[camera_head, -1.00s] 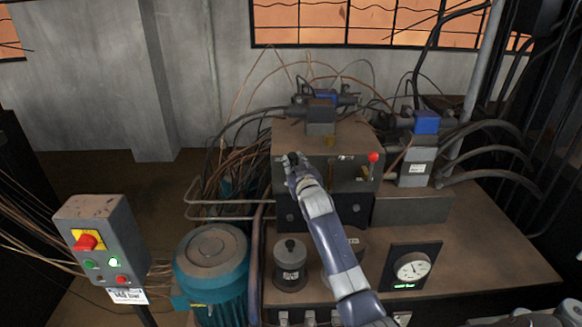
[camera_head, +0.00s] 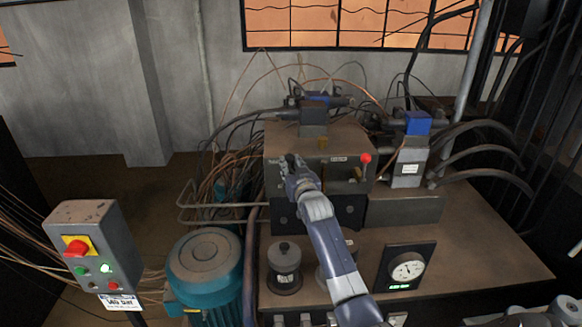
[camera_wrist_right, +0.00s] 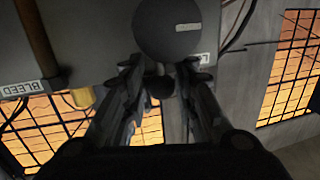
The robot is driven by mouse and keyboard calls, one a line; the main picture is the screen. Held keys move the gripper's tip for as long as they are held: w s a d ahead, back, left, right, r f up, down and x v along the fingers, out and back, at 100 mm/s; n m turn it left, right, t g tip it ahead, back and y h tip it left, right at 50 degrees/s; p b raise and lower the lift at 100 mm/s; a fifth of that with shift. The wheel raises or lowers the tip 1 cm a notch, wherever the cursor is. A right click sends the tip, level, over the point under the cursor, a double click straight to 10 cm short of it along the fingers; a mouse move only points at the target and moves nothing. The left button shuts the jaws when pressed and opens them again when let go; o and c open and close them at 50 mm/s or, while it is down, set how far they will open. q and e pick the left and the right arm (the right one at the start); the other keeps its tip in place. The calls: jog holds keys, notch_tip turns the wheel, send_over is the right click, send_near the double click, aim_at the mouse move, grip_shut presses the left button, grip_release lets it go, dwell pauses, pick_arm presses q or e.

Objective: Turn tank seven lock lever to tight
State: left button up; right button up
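My right gripper (camera_head: 288,163) is at the left part of the front face of the brown valve block (camera_head: 320,140). In the right wrist view its two fingers (camera_wrist_right: 163,75) stand apart on either side of a small dark ball knob (camera_wrist_right: 160,87). A gap seems to show beside the knob, so the gripper looks open around it. A large dark round part (camera_wrist_right: 176,27) with a pale label is just above the knob. A red ball-ended lever (camera_head: 365,159) is on the block's right side. I cannot read which lever is tank seven's. My left gripper is not in view.
A BLEED label (camera_wrist_right: 15,90) and a yellow part (camera_wrist_right: 82,97) show in the wrist view. A control box (camera_head: 95,245) with a red knob stands left. A teal motor (camera_head: 205,272), a dark canister (camera_head: 284,265) and a gauge (camera_head: 407,270) are nearer. Cables crowd the sides.

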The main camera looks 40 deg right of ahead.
jog(key=shift+o, duration=1.2)
jog(key=shift+d, duration=0.1)
jog(key=v, duration=1.2)
